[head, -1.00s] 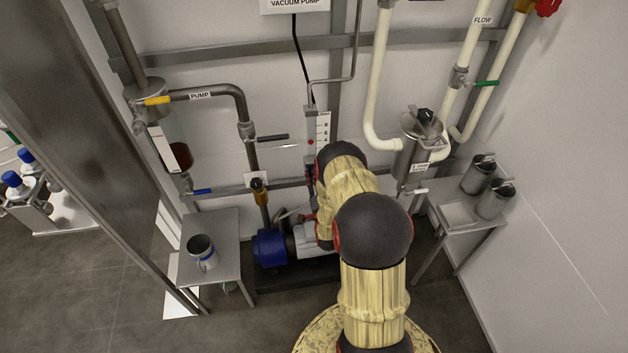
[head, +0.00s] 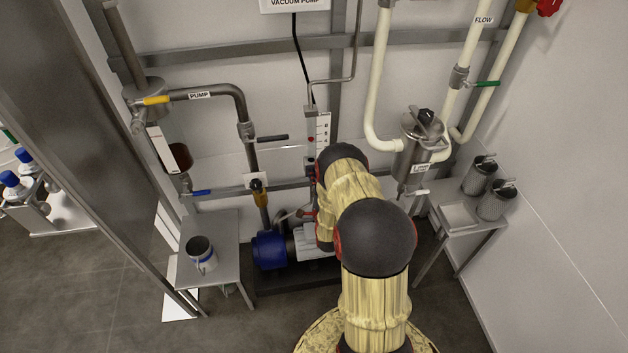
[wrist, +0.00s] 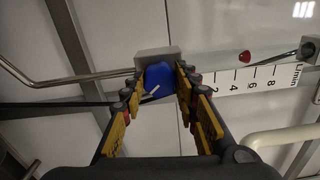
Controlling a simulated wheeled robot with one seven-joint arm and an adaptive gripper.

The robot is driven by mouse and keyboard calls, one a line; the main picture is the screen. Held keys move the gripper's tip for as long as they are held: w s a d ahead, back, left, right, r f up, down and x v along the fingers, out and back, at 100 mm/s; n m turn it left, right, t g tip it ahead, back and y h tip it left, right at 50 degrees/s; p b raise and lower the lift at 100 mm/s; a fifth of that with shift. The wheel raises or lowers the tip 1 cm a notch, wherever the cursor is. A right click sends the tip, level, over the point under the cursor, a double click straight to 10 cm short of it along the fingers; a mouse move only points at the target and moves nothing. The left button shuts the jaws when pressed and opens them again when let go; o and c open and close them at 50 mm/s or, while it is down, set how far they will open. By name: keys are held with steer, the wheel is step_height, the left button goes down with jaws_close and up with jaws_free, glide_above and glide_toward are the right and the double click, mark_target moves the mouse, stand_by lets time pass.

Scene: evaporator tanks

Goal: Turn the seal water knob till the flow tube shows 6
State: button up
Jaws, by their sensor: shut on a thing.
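In the wrist view the blue seal water knob (wrist: 159,77), with a white pointer mark, sits on a grey block between my fingertips. My gripper (wrist: 160,86) is shut on this knob. The flow tube runs right from the block, beside a white L/min scale (wrist: 262,80) that lies sideways. Its red float (wrist: 245,57) stands between the 4 and 6 marks, close to 6; the slanted view leaves the exact reading unsure. In the head view the flow tube (head: 310,125) is upright on the wall with its red float (head: 311,139); my arm hides the knob and gripper there.
A blue-ended pump (head: 269,250) stands on the floor below. A side table (head: 213,225) with a metal cup is at left, and another table (head: 482,232) with mesh baskets is at right. A pipe with a black-handled valve (head: 271,138) is left of the tube.

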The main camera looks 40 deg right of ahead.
steer(key=o, duration=1.2)
steer(key=shift+c, duration=0.2)
steer(key=v, duration=1.2)
steer(key=shift+f, duration=0.1)
